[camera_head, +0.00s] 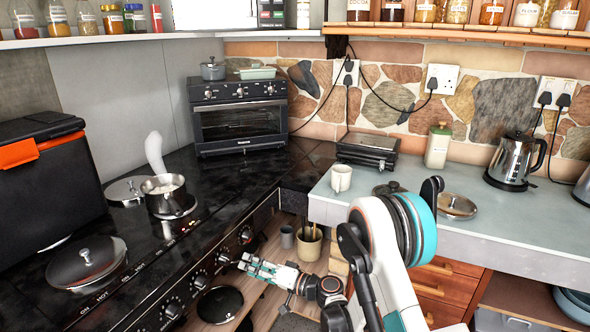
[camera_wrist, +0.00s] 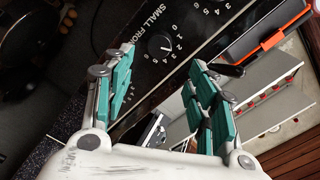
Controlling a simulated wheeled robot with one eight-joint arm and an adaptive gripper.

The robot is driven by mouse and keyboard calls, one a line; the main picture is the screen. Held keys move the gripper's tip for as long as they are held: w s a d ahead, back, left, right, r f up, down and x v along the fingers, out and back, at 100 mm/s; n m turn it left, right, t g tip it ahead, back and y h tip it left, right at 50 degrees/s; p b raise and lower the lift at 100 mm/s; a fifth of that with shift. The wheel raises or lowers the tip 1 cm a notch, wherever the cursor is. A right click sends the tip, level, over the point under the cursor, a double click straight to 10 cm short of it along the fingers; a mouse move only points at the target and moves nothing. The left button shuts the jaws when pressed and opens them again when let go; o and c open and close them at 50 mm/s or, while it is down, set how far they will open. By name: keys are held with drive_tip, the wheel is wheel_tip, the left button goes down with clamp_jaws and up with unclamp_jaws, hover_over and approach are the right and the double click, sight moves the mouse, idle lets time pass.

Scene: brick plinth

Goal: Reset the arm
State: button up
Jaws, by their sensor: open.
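My gripper (camera_head: 262,268) is in front of the stove's knob panel in the head view, low and left of my raised arm. Its fingers point left towards the knobs. In the wrist view my gripper (camera_wrist: 165,95) shows two teal-padded fingers spread apart with nothing held between them. A control knob (camera_wrist: 165,47) marked "SMALL FRONT" lies beyond the fingers; I cannot tell how far off it is.
A steaming saucepan (camera_head: 168,196) and a lidded pan (camera_head: 86,262) stand on the black hob. A white mug (camera_head: 341,178), lids and a kettle (camera_head: 514,160) stand on the right counter. Pots (camera_head: 309,243) stand on a low shelf behind my gripper.

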drive_tip(key=s+d+r+h, duration=0.3)
drive_tip(key=d+r+h, duration=0.1)
drive_tip(key=d+r, duration=0.4)
drive_tip(key=s+d+r+h, duration=0.35)
drive_tip(key=d+r, duration=0.25)
drive_tip(key=r, duration=0.4)
drive_tip(key=s+d+r+m+h, duration=0.1)
drive_tip(key=s+d+h, duration=0.7)
drive_tip(key=s+d, duration=1.4)
drive_tip(key=s+r, duration=0.1)
drive_tip(key=s, duration=0.2)
drive_tip(key=shift+s+d+r+m+h, duration=0.15)
drive_tip(key=shift+s+r+m+h, duration=0.1)
drive_tip(key=shift+s+m+h, duration=0.1)
